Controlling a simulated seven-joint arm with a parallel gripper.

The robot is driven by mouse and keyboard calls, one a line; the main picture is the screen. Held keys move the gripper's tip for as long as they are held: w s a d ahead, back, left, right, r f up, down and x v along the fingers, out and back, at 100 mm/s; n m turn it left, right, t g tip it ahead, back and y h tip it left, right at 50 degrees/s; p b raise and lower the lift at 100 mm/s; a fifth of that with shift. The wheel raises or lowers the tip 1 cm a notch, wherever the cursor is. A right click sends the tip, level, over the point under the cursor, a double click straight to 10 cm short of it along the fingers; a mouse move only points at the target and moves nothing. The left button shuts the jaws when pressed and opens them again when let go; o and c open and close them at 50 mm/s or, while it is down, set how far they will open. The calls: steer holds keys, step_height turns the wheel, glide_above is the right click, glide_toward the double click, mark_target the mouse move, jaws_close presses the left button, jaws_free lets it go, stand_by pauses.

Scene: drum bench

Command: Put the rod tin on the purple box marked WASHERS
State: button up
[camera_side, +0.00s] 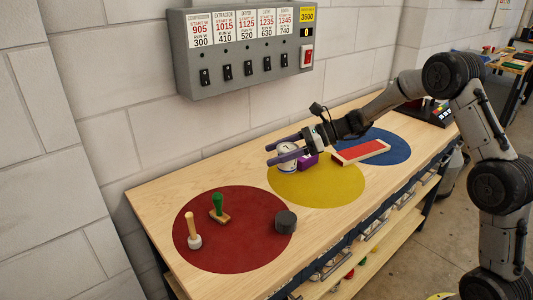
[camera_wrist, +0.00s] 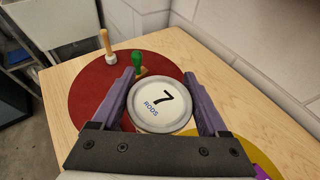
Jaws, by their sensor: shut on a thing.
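The rod tin (camera_side: 288,157) is a pale round tin. The tin looks raised near the back edge of the yellow disc. Only a corner of the box (camera_wrist: 262,173) shows in the wrist view. Its marking is not readable.
The red disc (camera_side: 235,252) holds a green-handled stamp (camera_side: 218,207), a wooden-handled tool (camera_side: 193,230) and a dark grey cylinder (camera_side: 286,221). A red-topped wooden box (camera_side: 361,152) lies across the yellow and blue discs. A switch panel (camera_side: 250,60) hangs on the wall behind.

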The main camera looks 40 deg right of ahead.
steer(key=shift+s+d+r, duration=0.1)
steer(key=shift+s, duration=0.15)
steer(key=d+r+m+t+h, duration=0.2)
steer(key=d+m+h, duration=0.1)
steer(key=d, duration=0.5)
steer(key=d+r+m+t+h, duration=0.2)
steer(key=d+m, duration=0.1)
steer(key=d, duration=0.6)
glide_above(304, 159)
steer(key=w+d, duration=0.1)
steer(key=w, duration=0.3)
step_height(304, 159, down, 8)
steer(key=shift+w+d+f+h, duration=0.1)
steer(key=shift+w+f+h, duration=0.1)
steer(key=shift+f, duration=0.25)
steer(key=shift+w+d+f+h, duration=0.1)
steer(key=shift+w+f+h, duration=0.1)
steer(key=shift+f, duration=1.55)
steer(key=shift+f, duration=0.2)
steer(key=o, duration=1.4)
steer(key=shift+s, duration=0.1)
steer(key=shift+o, duration=0.2)
